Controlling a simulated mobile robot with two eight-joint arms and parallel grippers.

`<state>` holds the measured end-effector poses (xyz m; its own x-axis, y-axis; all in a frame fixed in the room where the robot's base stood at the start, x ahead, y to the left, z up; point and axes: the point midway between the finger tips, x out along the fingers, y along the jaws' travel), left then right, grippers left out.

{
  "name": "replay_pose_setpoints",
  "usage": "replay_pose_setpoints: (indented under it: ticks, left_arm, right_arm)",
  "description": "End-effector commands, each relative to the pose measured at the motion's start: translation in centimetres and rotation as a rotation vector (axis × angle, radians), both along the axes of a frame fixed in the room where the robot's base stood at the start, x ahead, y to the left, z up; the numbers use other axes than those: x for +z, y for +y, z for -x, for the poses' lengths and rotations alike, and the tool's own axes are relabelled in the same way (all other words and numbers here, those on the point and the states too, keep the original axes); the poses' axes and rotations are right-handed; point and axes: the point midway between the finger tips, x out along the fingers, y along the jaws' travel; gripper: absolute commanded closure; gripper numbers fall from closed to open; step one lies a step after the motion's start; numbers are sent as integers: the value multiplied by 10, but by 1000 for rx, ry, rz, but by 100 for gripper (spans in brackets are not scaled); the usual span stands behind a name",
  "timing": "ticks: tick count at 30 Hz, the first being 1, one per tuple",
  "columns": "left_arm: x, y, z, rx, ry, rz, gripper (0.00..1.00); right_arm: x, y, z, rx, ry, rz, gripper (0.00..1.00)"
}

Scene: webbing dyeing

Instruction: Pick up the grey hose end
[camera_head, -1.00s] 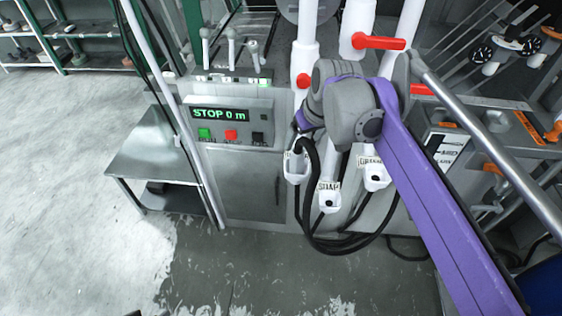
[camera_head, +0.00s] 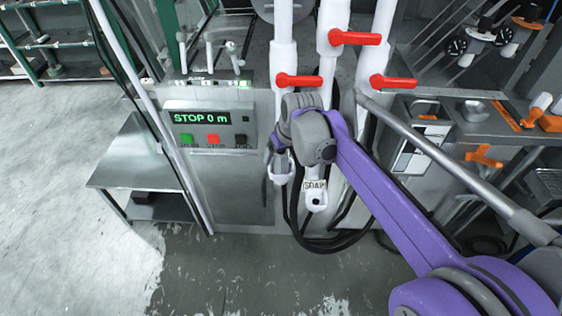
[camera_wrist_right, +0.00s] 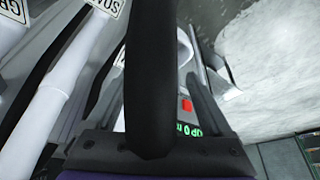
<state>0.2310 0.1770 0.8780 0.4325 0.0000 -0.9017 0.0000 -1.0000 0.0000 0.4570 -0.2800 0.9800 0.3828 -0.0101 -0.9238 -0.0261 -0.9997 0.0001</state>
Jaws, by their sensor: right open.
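Several dark hoses (camera_head: 325,246) hang in loops below white holders at the front of the machine. The leftmost white holder (camera_head: 283,175) is partly covered by my right gripper (camera_head: 272,160), which is right at it. The middle holder (camera_head: 315,200) is labelled SOAP; the third is hidden behind my arm. In the right wrist view a thick dark hose (camera_wrist_right: 150,80) runs up the middle, between the open fingers. I cannot tell whether they touch it. No hose end looks clearly grey, and the end's tip is hidden. My left gripper is out of view.
Red-handled valves (camera_head: 355,38) sit on white pipes above the holders. A control box (camera_head: 210,125) reading STOP 0 m is left of my gripper. A low metal table (camera_head: 135,165) stands farther left. The floor at left is clear.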

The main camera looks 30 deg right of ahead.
Motion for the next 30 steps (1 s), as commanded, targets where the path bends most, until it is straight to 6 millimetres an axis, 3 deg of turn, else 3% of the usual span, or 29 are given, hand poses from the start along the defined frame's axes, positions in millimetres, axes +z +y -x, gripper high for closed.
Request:
replay_pose_setpoints:
  ticks: [2,15,25,30]
  left_arm:
    - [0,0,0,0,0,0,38]
    - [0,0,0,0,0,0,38]
    - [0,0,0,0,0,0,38]
    - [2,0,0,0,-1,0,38]
  right_arm:
    - [0,0,0,0,0,0,21]
    - [1,0,0,0,0,0,100]
    - [1,0,0,0,0,0,100]
    - [19,0,0,-1,-1,0,100]
